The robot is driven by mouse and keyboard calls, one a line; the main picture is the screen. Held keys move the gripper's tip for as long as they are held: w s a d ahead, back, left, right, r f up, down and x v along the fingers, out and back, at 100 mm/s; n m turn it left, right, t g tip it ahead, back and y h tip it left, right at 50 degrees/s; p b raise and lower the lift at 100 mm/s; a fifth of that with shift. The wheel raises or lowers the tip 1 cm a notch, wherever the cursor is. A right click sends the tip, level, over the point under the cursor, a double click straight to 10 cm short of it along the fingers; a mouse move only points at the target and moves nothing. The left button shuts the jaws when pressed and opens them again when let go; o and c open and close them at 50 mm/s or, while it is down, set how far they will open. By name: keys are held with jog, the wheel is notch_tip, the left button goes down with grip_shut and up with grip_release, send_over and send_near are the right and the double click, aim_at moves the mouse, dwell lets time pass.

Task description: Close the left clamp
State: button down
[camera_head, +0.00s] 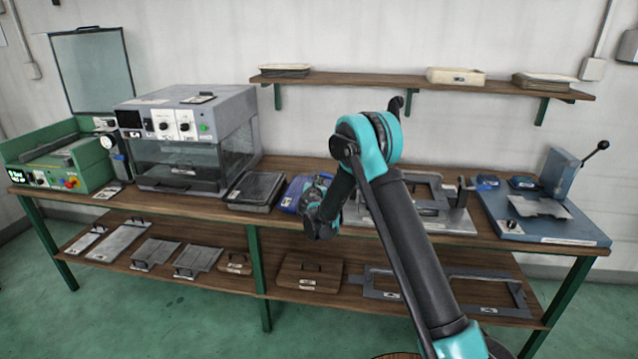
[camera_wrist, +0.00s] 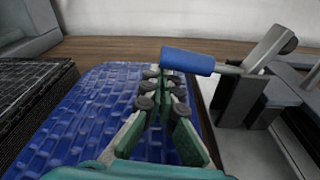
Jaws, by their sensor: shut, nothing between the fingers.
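The left clamp (camera_wrist: 240,92) is a grey metal bracket with a lever ending in a blue handle (camera_wrist: 187,61). In the wrist view the lever sticks out to the left, roughly level, over a blue textured pad (camera_wrist: 85,115). My gripper (camera_wrist: 166,78) is shut and empty, its tips just below the blue handle in the picture; I cannot tell whether they touch it. In the head view my arm hides the left clamp. The fixture with its metal frame (camera_head: 437,210) and the right clamp (camera_head: 464,190) show to the right of my arm.
A black tray (camera_head: 254,190) lies left of the blue pad, beside a glass-fronted machine (camera_head: 187,140). A blue press (camera_head: 545,215) stands at the right end of the table. A wall shelf (camera_head: 420,82) runs above. Panels and frames lie on the lower shelf (camera_head: 200,270).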

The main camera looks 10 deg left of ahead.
aim_at(320, 174)
jog(key=shift+r, duration=0.1)
jog(key=shift+r+m, duration=0.2)
jog(key=shift+m, duration=0.1)
jog(key=shift+d+r+m+y, duration=0.2)
jog(key=shift+r+m+y, duration=0.1)
jog(key=shift+r+m, duration=0.9)
jog(key=r+m, duration=0.1)
jog(key=d+r+m, duration=0.1)
jog(key=m, duration=0.1)
jog(key=shift+d+r+y, duration=0.1)
jog(key=shift+r+y, duration=0.2)
jog(key=shift+r, duration=0.1)
jog(key=d+r+m+t, duration=0.1)
jog(key=d+r+m, duration=0.3)
jog(key=d+m, duration=0.1)
jog(key=shift+m+y, duration=0.3)
jog(key=shift+m, duration=0.3)
jog(key=shift+d, duration=0.15)
